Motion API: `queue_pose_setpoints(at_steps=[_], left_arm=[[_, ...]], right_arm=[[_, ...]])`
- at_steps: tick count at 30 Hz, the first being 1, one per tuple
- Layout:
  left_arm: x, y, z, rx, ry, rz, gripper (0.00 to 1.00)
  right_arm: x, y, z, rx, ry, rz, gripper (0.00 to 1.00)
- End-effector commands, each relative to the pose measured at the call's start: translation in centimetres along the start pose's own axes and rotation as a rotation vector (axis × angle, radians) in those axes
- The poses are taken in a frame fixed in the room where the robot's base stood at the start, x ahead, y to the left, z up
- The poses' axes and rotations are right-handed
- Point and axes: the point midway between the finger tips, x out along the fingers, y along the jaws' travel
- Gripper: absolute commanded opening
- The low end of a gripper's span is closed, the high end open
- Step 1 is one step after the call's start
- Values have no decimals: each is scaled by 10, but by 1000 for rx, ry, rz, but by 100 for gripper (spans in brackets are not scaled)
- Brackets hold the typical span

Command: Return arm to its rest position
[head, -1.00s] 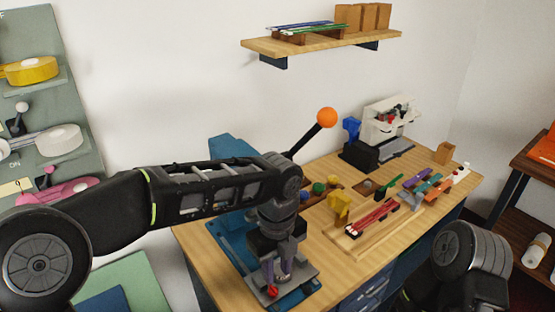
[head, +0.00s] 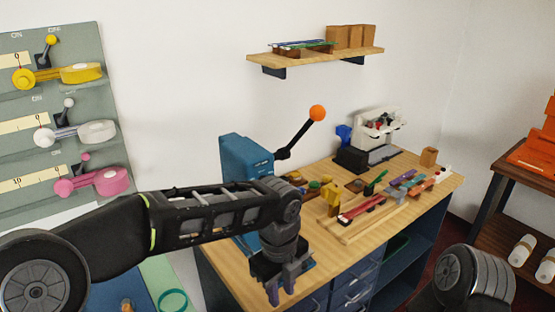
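My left arm (head: 210,215) reaches in from the left across the lower middle of the head view. Its gripper (head: 283,293) points down in front of the counter's front left part. The two fingers look apart, with nothing seen between them. Part of my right arm (head: 470,278) shows at the lower right, and its gripper is out of the picture. A blue press (head: 243,160) with a black lever and orange ball (head: 317,113) stands behind my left forearm, which hides its lower part.
The wooden counter (head: 335,258) holds a rack of coloured swatches (head: 365,207) and a black-and-white machine (head: 378,133). A wall panel (head: 85,140) with yellow, white and pink dials is at left. A wall shelf (head: 320,60) hangs above. A dark wooden rack (head: 500,195) stands at right.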

Motion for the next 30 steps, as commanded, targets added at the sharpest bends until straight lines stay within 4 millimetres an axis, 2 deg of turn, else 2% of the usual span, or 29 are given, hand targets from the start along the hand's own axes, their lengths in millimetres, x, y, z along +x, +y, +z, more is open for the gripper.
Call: queue_pose_setpoints(at_steps=[6,11,14,16,19,20,22,24,26,27,30], left_arm=[[5,-27,-9,-194,38,-115,28],[23,-49,-24,-426,124,-211,28],[47,-58,-35,-625,209,-254,28],[71,-61,-40,-808,285,-269,28],[123,-52,-46,-1172,420,-257,28],[143,-44,-47,-1306,461,-243,28],[192,-15,-46,-1652,544,-197,28],[235,24,-45,-1960,582,-144,28],[265,61,-46,-2169,580,-101,28],[281,86,-49,-2278,564,-71,28],[310,141,-63,-2442,498,6,28]], right_arm=[[0,0,-1,0,2,0,36],[0,0,0,0,1,0,36],[0,0,0,0,1,0,36],[0,0,-1,0,1,0,36],[1,0,0,0,1,0,36],[1,0,0,0,1,0,36],[1,0,0,0,1,0,36],[0,0,0,0,1,0,36],[0,0,0,0,1,0,36],[0,0,0,0,1,0,36],[0,0,0,0,1,0,36]])
